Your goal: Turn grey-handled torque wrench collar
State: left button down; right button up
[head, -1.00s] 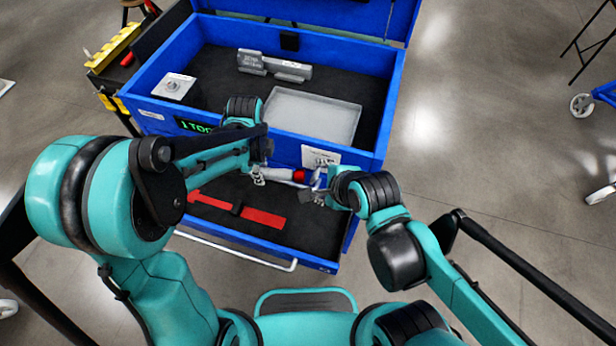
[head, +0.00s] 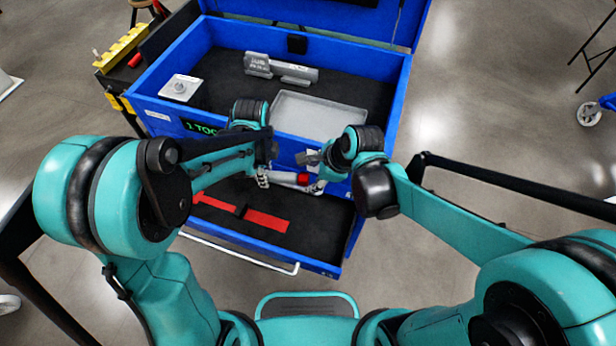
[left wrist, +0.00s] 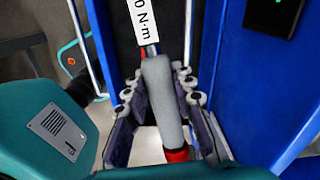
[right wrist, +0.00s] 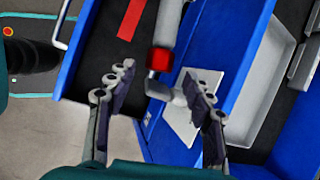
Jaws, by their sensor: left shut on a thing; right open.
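The torque wrench has a grey handle (left wrist: 160,95) and a red collar (right wrist: 159,60). In the head view the collar (head: 304,179) shows in front of the blue chest, above the open drawer. My left gripper (left wrist: 158,85) is shut on the grey handle, a finger on each side; in the head view the left gripper (head: 266,178) is partly hidden by its arm. My right gripper (right wrist: 160,82) is open. The collar and the metal end beyond it show between and just ahead of its fingers; I cannot tell any contact. In the head view the right gripper (head: 313,158) is above the collar.
The blue chest (head: 395,110) holds a grey tray (head: 340,108), a grey block-like holder (head: 280,70) and a pale square plate (head: 180,88). The open drawer (head: 320,235) holds a red item (head: 262,218). A white label reading "0 N·m" (left wrist: 140,22) is near the handle.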

aim_at(308, 178)
jog(key=shift+x, duration=2)
jog(key=c, duration=1.2)
